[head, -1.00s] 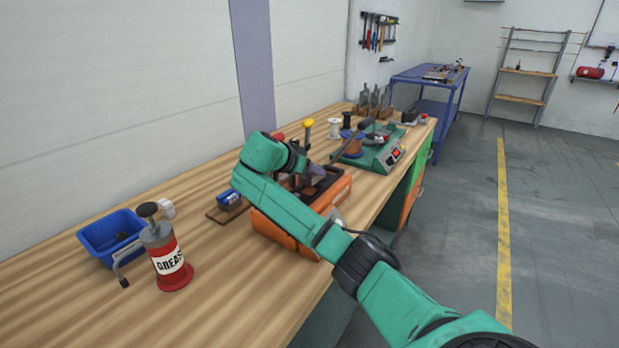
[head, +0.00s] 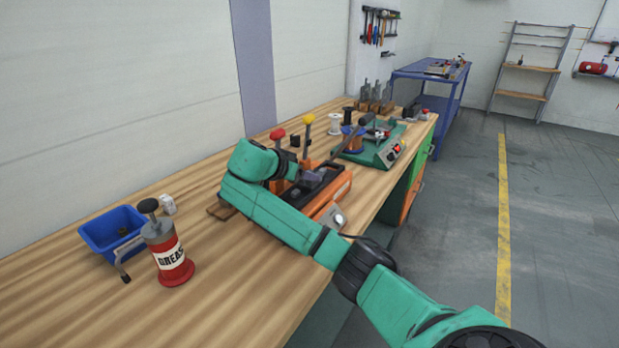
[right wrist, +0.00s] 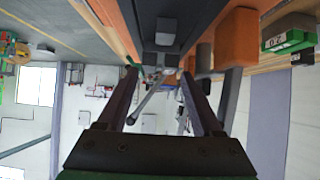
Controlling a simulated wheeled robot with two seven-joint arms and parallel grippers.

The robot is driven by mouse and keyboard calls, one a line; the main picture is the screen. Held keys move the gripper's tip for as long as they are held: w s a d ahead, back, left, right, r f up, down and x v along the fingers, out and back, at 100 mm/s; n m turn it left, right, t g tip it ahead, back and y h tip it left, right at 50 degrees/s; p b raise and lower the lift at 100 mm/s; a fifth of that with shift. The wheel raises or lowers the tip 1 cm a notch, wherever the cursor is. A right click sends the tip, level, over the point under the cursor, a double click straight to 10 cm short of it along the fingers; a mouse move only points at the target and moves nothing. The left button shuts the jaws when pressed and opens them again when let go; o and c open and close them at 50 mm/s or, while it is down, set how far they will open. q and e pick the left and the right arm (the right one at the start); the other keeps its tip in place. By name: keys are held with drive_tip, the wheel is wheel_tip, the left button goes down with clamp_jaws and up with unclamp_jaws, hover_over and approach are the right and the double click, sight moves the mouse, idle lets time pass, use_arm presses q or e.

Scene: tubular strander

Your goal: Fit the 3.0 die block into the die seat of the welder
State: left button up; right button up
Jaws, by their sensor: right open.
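The orange welder (head: 335,193) with its dark top stands on the bench in the head view, partly behind my right arm. In the right wrist view its dark top (right wrist: 190,12) is at the upper edge, with a small grey block (right wrist: 166,30) on it. My right gripper (right wrist: 160,74) is open, its two dark fingers pointing towards the welder top. The fingers look empty, though grey metal parts show beyond the tips. A green block (right wrist: 288,36) with a white label is at the upper right; I cannot read the label surely. I cannot identify the 3.0 die block. My left gripper is out of view.
A blue bin (head: 112,232) and a red grease can (head: 170,255) stand at the left. A wooden board (head: 222,210) is mostly hidden by my arm. Red and yellow knobbed levers (head: 308,120) rise by the welder. A green machine (head: 375,150) and spools stand beyond.

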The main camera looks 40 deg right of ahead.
drive_tip(key=v, duration=0.5)
drive_tip(key=shift+a+b, duration=0.25)
drive_tip(key=shift+b, duration=0.05)
drive_tip(key=shift+r+p+v, duration=0.2)
drive_tip(key=shift+p+v, duration=0.8)
drive_tip(key=shift+p, duration=0.05)
drive_tip(key=shift+s+a+r, duration=0.15)
drive_tip(key=shift+a+r, duration=0.05)
drive_tip(key=shift+a, duration=0.05)
drive_tip(key=shift+f, duration=0.1)
